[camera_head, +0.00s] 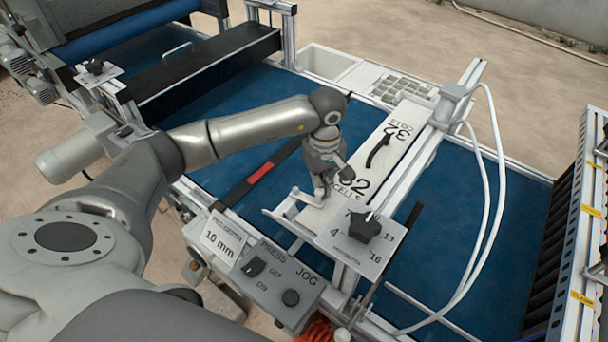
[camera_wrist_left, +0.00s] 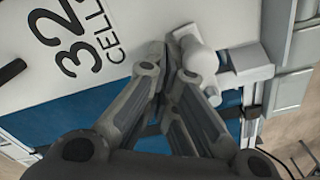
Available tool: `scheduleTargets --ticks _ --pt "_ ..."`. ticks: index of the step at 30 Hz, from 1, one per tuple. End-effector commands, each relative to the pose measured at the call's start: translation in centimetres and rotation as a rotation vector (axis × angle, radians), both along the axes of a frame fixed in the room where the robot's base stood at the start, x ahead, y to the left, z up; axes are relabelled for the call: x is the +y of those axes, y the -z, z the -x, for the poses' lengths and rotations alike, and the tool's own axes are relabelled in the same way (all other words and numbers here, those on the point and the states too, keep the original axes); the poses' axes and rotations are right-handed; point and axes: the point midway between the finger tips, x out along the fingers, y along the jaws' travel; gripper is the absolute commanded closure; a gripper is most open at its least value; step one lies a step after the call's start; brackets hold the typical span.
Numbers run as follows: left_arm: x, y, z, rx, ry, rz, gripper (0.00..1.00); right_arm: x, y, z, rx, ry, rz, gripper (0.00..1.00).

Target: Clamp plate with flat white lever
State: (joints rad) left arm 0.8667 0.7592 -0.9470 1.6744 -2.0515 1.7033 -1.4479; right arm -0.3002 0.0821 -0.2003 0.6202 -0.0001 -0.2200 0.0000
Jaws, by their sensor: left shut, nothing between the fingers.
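The flat white lever (camera_head: 304,197) is at the plate's near left corner. In the wrist view the lever's rounded white end (camera_wrist_left: 200,57) is just right of my fingertips. My left gripper (camera_head: 321,197) points down there, shut and empty, with its fingertips beside the lever. I cannot tell whether they touch it. My right gripper is out of view.
A dial plate with a black star knob (camera_head: 364,227) stands close to the right of the gripper. A control box marked PRESS JOG (camera_head: 277,282) is in front. White hoses (camera_head: 487,180) hang at the right. The blue belt (camera_head: 470,205) is bare there.

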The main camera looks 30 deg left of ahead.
Motion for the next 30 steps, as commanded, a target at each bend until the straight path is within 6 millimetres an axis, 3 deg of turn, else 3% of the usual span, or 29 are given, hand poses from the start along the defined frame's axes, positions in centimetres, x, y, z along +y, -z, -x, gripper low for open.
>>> scheduleTargets --ticks 8,30 --pt "0.0 -0.8 0.0 0.000 0.000 0.000 1.00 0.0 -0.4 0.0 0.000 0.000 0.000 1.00" --pt "0.0 -6.7 0.0 -0.001 0.000 0.000 1.00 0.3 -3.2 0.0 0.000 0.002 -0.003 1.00"
